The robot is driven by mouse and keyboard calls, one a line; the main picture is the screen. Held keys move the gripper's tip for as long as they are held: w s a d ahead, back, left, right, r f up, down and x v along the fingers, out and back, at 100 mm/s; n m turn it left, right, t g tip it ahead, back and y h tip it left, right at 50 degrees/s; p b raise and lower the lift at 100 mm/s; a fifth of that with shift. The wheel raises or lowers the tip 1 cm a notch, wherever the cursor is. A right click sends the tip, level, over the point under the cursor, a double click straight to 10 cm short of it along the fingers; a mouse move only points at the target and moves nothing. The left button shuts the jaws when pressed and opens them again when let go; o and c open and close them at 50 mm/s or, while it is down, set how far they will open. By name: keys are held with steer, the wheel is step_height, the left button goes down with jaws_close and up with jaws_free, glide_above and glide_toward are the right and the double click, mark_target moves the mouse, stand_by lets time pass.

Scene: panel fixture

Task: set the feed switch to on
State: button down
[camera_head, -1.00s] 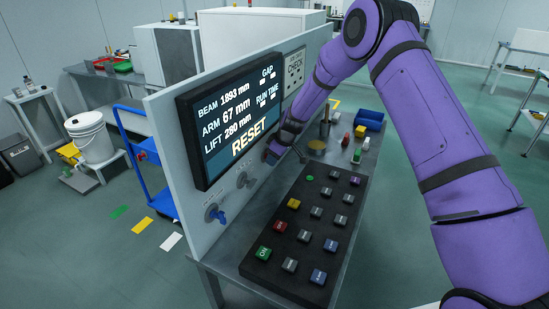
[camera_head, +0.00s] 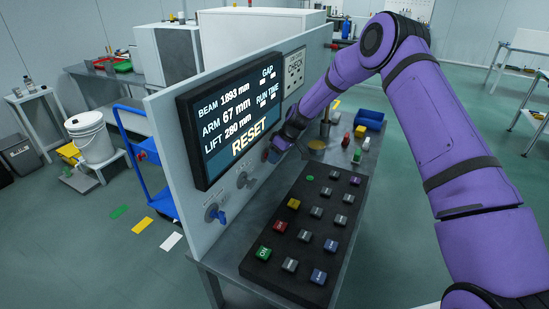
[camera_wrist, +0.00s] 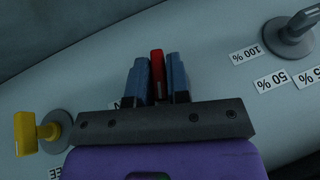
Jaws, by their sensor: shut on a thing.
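My gripper (camera_wrist: 158,75) is shut on a red lever (camera_wrist: 157,68), which shows as a narrow strip between its two blue-grey fingers. The lever's base is hidden by the gripper. A label beside the fingers is mostly covered, so I cannot read which switch this is. In the head view my gripper (camera_head: 272,154) is at the upright panel (camera_head: 215,240), beyond the grey knob, and the lever cannot be made out there.
In the wrist view a yellow handle (camera_wrist: 25,134) is at left and a metal knob (camera_wrist: 292,33) with percent labels at right. The panel carries a screen (camera_head: 235,120) and a blue handle (camera_head: 217,214). A keypad (camera_head: 300,225) lies on the bench in front.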

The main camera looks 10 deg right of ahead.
steer(key=g+y, duration=0.2)
steer(key=m+g+y, duration=0.1)
steer(key=g+y, duration=0.1)
steer(key=g, duration=0.1)
steer(key=shift+w+d+f+m, duration=0.1)
steer(key=shift+d+f+m, duration=0.05)
steer(key=shift+m, duration=0.15)
steer(key=m+g+y, duration=0.1)
steer(key=g+y, duration=0.1)
steer(key=y, duration=0.1)
steer(key=shift+f, duration=0.1)
steer(key=shift+m+g+y, duration=0.6)
steer(key=shift+g+y, duration=0.6)
steer(key=shift+y, duration=0.1)
steer(key=c, duration=1.2)
jaws_free()
steer(key=shift+o, duration=0.2)
steer(key=v, duration=0.7)
steer(key=shift+w+d, duration=0.2)
steer(key=shift+s+f, duration=0.15)
